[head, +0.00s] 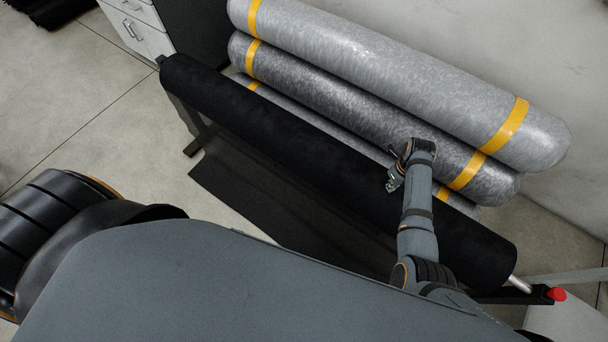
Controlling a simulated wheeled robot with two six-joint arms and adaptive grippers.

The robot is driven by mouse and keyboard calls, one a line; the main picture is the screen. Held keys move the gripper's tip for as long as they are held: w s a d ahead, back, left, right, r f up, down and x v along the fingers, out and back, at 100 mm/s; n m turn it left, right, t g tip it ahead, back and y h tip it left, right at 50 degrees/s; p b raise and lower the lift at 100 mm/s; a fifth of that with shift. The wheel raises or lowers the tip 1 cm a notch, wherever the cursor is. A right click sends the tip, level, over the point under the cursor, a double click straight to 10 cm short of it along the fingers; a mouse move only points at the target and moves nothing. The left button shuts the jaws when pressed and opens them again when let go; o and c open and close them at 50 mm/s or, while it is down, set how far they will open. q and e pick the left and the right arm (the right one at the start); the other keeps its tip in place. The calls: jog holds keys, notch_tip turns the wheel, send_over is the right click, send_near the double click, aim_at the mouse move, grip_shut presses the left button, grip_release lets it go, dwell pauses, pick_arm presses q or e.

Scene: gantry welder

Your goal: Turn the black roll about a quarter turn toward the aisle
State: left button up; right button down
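The long black roll (290,140) lies slantwise across the head view, from the upper left to the lower right. A metal shaft end (519,284) sticks out of its lower right end. A dark sheet (262,192) hangs or lies below its near side; where it joins the roll is not clear. My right arm reaches up across the lower right part of the roll. My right gripper (395,172) is over or beside the roll's far upper edge. I cannot tell whether it touches the roll or how far its fingers are open. My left gripper is out of view.
Several silver-grey rolls with yellow bands (370,60) are stacked close behind the black roll. A dark stand foot (200,140) supports its left end. A red knob (557,294) sits at the lower right. White drawers (140,28) stand upper left.

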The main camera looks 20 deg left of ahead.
aim_at(385, 198)
jog(key=shift+s+a+f, duration=0.1)
jog(key=shift+s+f, duration=0.1)
jog(key=shift+s, duration=0.25)
jog(key=shift+s+a+f, duration=0.1)
jog(key=shift+s+f, duration=0.1)
jog(key=shift+s, duration=0.2)
jog(key=shift+s+a+p, duration=0.15)
jog(key=shift+s+p, duration=0.35)
jog(key=shift+p, duration=0.35)
jog(key=shift+s, duration=0.25)
